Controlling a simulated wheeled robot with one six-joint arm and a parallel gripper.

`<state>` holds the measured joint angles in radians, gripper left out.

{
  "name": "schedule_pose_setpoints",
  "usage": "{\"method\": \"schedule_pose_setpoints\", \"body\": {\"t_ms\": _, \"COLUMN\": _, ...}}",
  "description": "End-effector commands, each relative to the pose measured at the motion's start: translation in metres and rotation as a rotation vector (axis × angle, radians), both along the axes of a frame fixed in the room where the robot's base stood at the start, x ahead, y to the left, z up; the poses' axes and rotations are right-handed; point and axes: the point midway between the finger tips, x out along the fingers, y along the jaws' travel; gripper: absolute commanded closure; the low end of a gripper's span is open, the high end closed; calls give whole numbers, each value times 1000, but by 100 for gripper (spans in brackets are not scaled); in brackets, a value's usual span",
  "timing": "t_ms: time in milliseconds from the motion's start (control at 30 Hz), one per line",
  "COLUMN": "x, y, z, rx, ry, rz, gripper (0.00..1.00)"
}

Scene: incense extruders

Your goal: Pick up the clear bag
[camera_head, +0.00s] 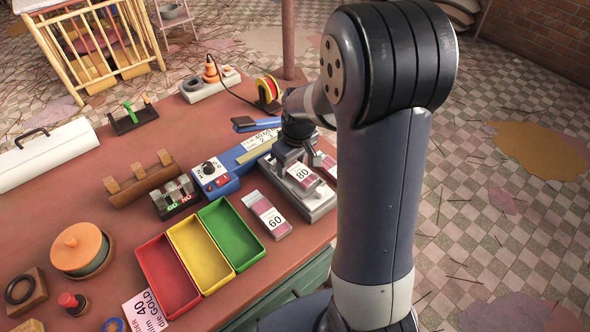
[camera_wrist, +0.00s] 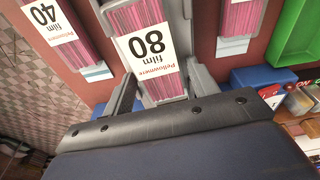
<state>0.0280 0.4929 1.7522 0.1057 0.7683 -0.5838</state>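Clear-looking bags of pink sticks carry white number labels. The bag marked 80 (camera_head: 302,174) lies on a grey holder (camera_head: 318,208) near the table's right edge; it also shows in the wrist view (camera_wrist: 150,45). The bag marked 60 (camera_head: 268,216) lies to its left, nearer the front. A bag marked 40 (camera_wrist: 55,22) is at the upper left of the wrist view. My gripper (camera_wrist: 164,92) has its fingers apart, one on each side of the 80 bag's near end. I cannot tell whether they touch it. In the head view my arm partly hides this spot.
Red, yellow (camera_head: 201,254) and green trays stand left of the bags. A blue device with a dial (camera_head: 210,172) is behind them. The table's front edge is close to the bags.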

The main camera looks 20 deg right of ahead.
Motion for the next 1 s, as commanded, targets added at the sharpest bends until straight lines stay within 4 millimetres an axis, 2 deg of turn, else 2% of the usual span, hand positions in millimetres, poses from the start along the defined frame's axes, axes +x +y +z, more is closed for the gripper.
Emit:
{"method": "schedule_pose_setpoints", "body": {"t_ms": 67, "x": 0, "y": 0, "z": 0, "rx": 0, "ry": 0, "rz": 0, "gripper": 51}}
{"method": "schedule_pose_setpoints", "body": {"t_ms": 367, "x": 0, "y": 0, "z": 0, "rx": 0, "ry": 0, "rz": 0, "gripper": 76}}
{"method": "schedule_pose_setpoints", "body": {"t_ms": 667, "x": 0, "y": 0, "z": 3, "rx": 0, "ry": 0, "rz": 0, "gripper": 77}}
{"method": "schedule_pose_setpoints", "body": {"t_ms": 767, "x": 1, "y": 0, "z": 12, "rx": 0, "ry": -4, "rz": 0, "gripper": 77}}
{"method": "schedule_pose_setpoints", "body": {"t_ms": 1000, "x": 1, "y": 0, "z": 62, "rx": -1, "ry": -7, "rz": -1, "gripper": 77}}
